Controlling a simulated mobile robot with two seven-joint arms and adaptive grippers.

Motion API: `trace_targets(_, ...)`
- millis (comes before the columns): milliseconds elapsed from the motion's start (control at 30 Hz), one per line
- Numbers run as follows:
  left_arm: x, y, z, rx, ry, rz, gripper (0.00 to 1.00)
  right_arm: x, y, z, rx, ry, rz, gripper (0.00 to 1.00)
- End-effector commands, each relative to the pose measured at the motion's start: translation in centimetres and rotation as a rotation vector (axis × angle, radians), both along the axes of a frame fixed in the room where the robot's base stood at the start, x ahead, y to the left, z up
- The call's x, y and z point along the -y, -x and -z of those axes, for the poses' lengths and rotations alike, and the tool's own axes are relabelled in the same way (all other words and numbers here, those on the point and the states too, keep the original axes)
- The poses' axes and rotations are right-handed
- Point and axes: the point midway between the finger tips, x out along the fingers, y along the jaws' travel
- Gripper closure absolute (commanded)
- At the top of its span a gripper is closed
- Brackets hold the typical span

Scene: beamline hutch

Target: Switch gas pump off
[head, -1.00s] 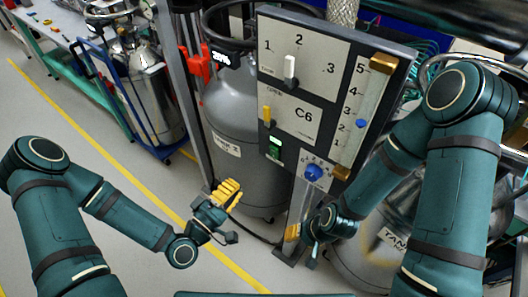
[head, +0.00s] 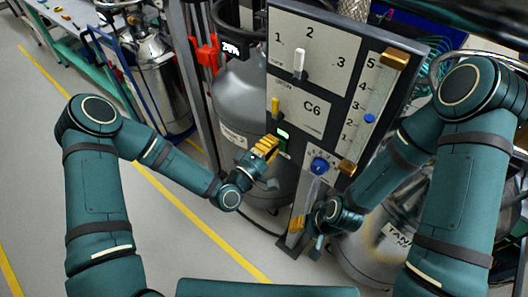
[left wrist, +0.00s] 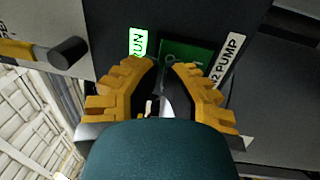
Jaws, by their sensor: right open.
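The upright control panel (head: 312,100) stands at centre. Low on it a lit green RUN indicator (left wrist: 138,42) is beside a green switch plate (left wrist: 187,50) and a white label ending in PUMP (left wrist: 228,58). The RUN light also shows in the head view (head: 283,134). My left gripper (head: 272,143) is right in front of this switch, its yellow fingers close together with nothing held. In the left wrist view its fingertips (left wrist: 165,66) cover the plate's lower part; I cannot tell whether they touch. My right gripper (head: 306,232) is open and empty, low by the panel's post.
The panel also carries a white lever (head: 299,62), a yellow lever (head: 275,107), a blue knob (head: 319,165) and a slider with a blue marker (head: 369,118). A grey tank (head: 237,100) stands behind at left.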

Motion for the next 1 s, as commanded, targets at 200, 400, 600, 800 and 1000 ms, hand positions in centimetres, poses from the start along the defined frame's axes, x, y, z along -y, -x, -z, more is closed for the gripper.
trace_targets(200,0.3,-0.3,-0.1,-0.001,0.001,0.0,1.0,0.0,0.0,0.0,0.0,0.0,0.0,0.53)
trace_targets(400,0.2,-0.3,-0.1,-0.001,0.0,0.0,1.0,0.0,0.0,0.0,0.0,0.0,0.0,0.53)
trace_targets(600,0.8,-1.1,-0.8,-0.078,-0.058,0.0,1.0,0.1,-0.4,-1.6,0.008,0.002,0.006,0.53)
trace_targets(800,1.0,-1.3,-0.5,-0.131,-0.097,-0.001,1.0,0.1,-0.7,-1.9,0.015,0.004,0.011,0.53)
trace_targets(1000,1.0,-1.4,-0.5,-0.13,-0.095,-0.001,1.0,0.1,-0.6,-1.8,0.014,0.003,0.011,0.53)
